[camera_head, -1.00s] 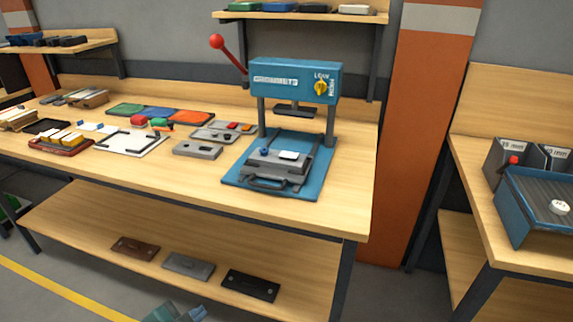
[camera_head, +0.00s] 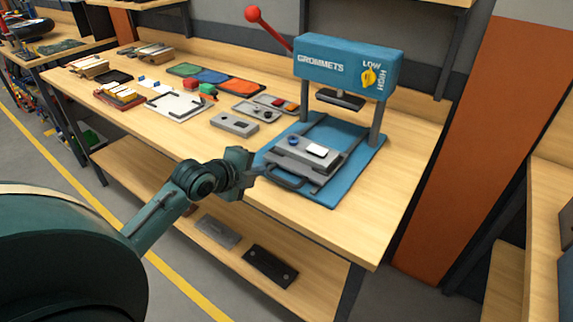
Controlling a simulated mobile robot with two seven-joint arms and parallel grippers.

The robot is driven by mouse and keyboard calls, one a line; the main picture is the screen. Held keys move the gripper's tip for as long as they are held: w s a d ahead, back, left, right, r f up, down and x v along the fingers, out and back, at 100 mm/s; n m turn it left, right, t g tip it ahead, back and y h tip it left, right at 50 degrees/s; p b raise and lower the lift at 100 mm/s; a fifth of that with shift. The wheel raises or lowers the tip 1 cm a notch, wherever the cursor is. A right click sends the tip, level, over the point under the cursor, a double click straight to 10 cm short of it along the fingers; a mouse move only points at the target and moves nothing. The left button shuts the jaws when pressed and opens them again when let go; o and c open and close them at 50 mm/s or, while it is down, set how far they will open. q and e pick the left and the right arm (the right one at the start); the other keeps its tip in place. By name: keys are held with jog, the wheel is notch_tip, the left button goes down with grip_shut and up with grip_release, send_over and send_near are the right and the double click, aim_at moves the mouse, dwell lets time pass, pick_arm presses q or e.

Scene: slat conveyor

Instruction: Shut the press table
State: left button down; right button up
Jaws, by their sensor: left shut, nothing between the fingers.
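The blue grommet press (camera_head: 347,66) stands on the workbench, with a red ball lever and a yellow dial on its head. Its grey press table (camera_head: 304,160) sits out at the front of the blue base (camera_head: 352,172), forward of the ram (camera_head: 340,98). A dark bar handle (camera_head: 284,182) is on the table's front edge. A blue round part and a white piece lie on the table. My left gripper (camera_head: 257,171) is shut and empty beside the left end of the handle; whether it touches is unclear. My right gripper is not in view.
A grey block (camera_head: 234,124) and a grey tray (camera_head: 258,110) lie left of the press. A white board (camera_head: 180,106) and coloured mats (camera_head: 208,78) are further left. The bench's front right corner is clear. Dark plates lie on the lower shelf (camera_head: 305,275).

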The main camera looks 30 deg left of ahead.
aim_at(283, 167)
pick_arm(q)
jog(key=x, duration=0.8)
jog(key=shift+p, duration=0.4)
jog(key=shift+w+f, duration=0.3)
jog(key=shift+w, duration=0.1)
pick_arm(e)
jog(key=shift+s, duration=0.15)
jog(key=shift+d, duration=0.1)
